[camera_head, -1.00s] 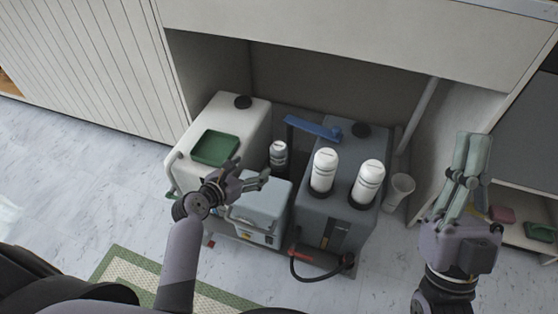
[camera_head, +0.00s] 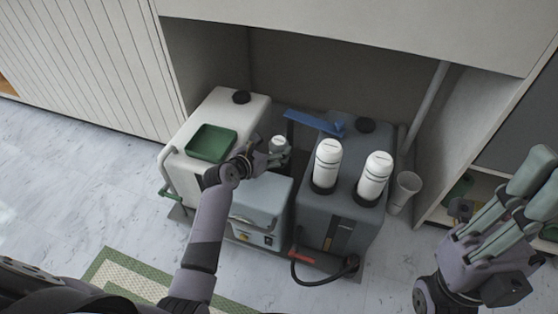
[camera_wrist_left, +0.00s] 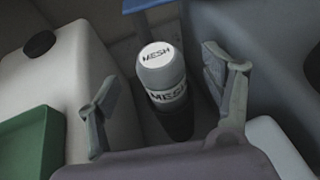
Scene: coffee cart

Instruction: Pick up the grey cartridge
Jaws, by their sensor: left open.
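The grey cartridge (camera_head: 278,144) stands upright in a dark holder between the white tank and the dark grey tank. In the left wrist view the grey cartridge (camera_wrist_left: 163,72) shows a white top and band marked MESH. My left gripper (camera_head: 268,157) is open at the cartridge and partly covers its lower part in the head view. In the left wrist view the fingers of my left gripper (camera_wrist_left: 162,92) are spread, one on each side of the cartridge, with visible gaps. My right gripper (camera_head: 520,205) is at the right edge, away from the cartridge; its jaw opening is unclear.
The white tank (camera_head: 240,112) bears a green tray (camera_head: 211,143). A light grey box (camera_head: 262,200) stands in front of the cartridge. A blue bar (camera_head: 313,122) lies behind it. Two white cartridges (camera_head: 326,165) (camera_head: 374,177) stand on the dark grey tank (camera_head: 342,212).

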